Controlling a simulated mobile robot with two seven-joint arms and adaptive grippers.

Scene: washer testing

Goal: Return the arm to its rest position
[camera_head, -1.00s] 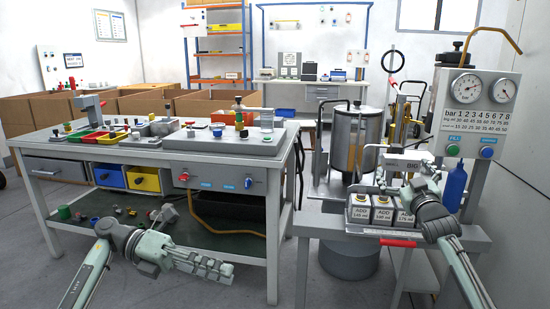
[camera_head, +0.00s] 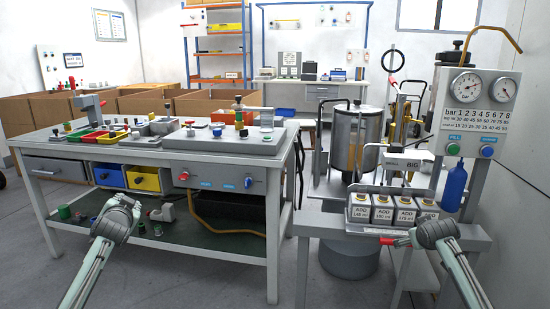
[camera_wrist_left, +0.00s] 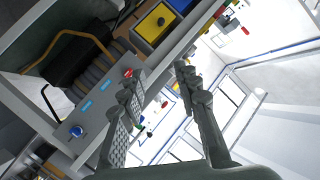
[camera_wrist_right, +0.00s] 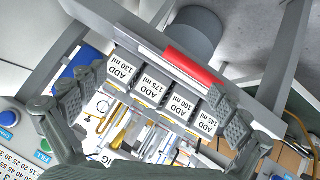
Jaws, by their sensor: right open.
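In the head view my right wrist (camera_head: 437,229) is at the front right of the machine stand and hides the fingers. In the right wrist view, a row of boxes labelled ADD (camera_wrist_right: 152,87) and a red handle (camera_wrist_right: 194,67) show beyond the fingers, apart from them.
The workbench (camera_head: 150,158) with a yellow bin (camera_head: 144,180) and blue bin (camera_head: 109,176) stands at left. ADD boxes (camera_head: 382,214) sit on the stand. Behind are a metal tank (camera_head: 356,140), a gauge panel (camera_head: 480,115) and a blue bottle (camera_head: 453,187). Floor before the bench is clear.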

